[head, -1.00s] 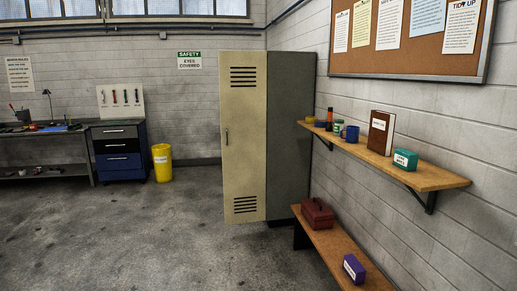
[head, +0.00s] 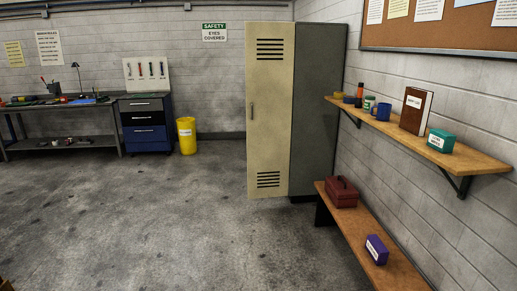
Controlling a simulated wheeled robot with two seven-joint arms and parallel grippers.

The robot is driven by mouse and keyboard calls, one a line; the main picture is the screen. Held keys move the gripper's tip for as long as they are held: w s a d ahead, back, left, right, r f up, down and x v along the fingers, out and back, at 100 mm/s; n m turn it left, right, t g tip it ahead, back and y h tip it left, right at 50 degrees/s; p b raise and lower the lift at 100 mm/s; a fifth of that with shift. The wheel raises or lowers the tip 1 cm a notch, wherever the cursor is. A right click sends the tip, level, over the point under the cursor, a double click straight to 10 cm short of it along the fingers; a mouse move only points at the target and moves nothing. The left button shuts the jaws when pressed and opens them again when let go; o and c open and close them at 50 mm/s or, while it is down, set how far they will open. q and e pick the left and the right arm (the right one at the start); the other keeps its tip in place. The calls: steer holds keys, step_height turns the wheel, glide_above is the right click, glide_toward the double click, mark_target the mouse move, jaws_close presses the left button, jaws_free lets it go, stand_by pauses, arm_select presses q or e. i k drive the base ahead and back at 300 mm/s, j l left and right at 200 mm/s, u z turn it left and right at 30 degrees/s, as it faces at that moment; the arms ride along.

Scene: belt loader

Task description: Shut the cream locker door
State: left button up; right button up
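The cream locker door (head: 269,112) is a tall panel with vent slots at top and bottom and a small handle (head: 252,112) near its left edge. Its right edge meets the dark grey locker body (head: 318,110). The door appears swung out to the left of the body, with its outer face toward me. A dark base shows under the grey body, but none under the door. The locker's inside is hidden, and the exact door angle is hard to tell. Neither of my grippers is in view.
A wooden bench (head: 355,235) with a red toolbox (head: 341,192) and a purple box (head: 377,249) runs along the right wall, below a loaded shelf (head: 470,157). A yellow bin (head: 186,136) stands left of the locker. The concrete floor (head: 150,220) before the door is clear.

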mark_target(269, 46)
steer(key=i+u, duration=0.45)
steer(key=i, duration=1.15)
steer(key=i+z, duration=0.1)
steer(key=i, duration=0.35)
steer(key=i+j+z, duration=0.1)
steer(key=i, duration=0.35)
steer(key=i+j+z, duration=0.15)
steer(key=i, duration=0.35)
steer(key=i+j+z, duration=0.1)
steer(key=i, duration=0.35)
